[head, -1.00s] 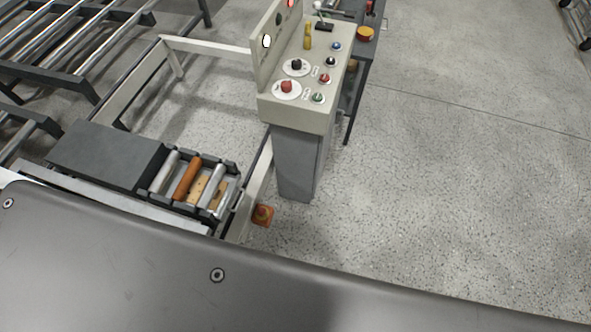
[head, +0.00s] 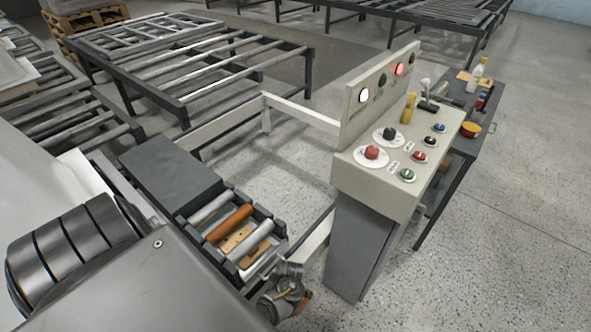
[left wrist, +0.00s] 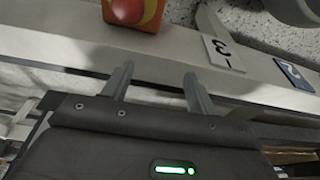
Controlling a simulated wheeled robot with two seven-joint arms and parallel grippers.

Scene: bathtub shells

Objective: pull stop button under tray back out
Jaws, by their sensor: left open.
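The stop button is a red knob (left wrist: 128,10) on an orange box (left wrist: 150,12), cut off by the top edge of the left wrist view. My left gripper (left wrist: 157,85) is open, with two spread grey fingers pointing toward the pale rail below the box. Nothing is between the fingers, and they look apart from the button. In the head view, a grey part of my left arm or gripper (head: 284,288) covers most of the box; only an orange corner (head: 304,302) shows. Its fingertips cannot be made out there. My right gripper is not in view.
A pale rail (left wrist: 70,48) carries number plates (left wrist: 223,53). A tray with rollers (head: 262,262) lies left of my gripper. A control console (head: 375,185) with a red knob (head: 372,153) stands to the right. Open floor (head: 480,280) lies beyond it.

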